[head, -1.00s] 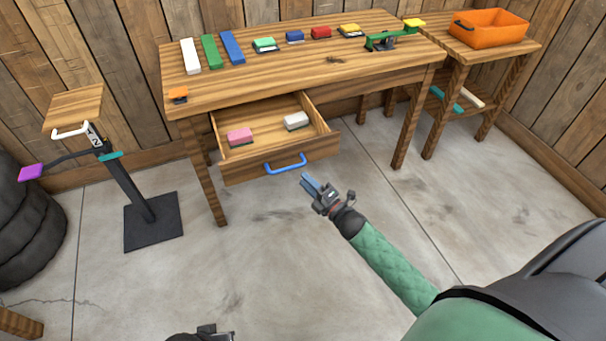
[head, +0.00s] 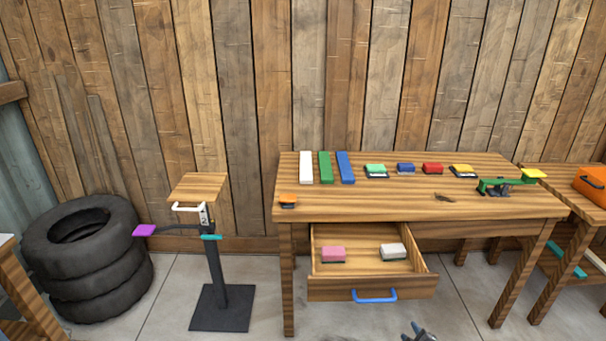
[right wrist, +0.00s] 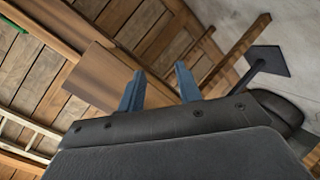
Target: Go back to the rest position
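The tip of my right gripper (head: 420,333) shows at the bottom edge of the head view, below the open drawer (head: 331,283) of the wooden table (head: 400,205). In the right wrist view my right gripper (right wrist: 160,90) has its two blue fingers apart, with nothing between them. The drawer holds a pink block (head: 333,254) and a white block (head: 393,251). The blue handle (head: 374,297) is clear of the gripper. My left gripper is out of view.
White, green and blue bars and several small coloured blocks lie on the table. A black stand (head: 218,270) with a small wooden top is at left, beside stacked tyres (head: 90,262). An orange bin (head: 594,184) sits on a side table at right. Floor between stand and tyres is clear.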

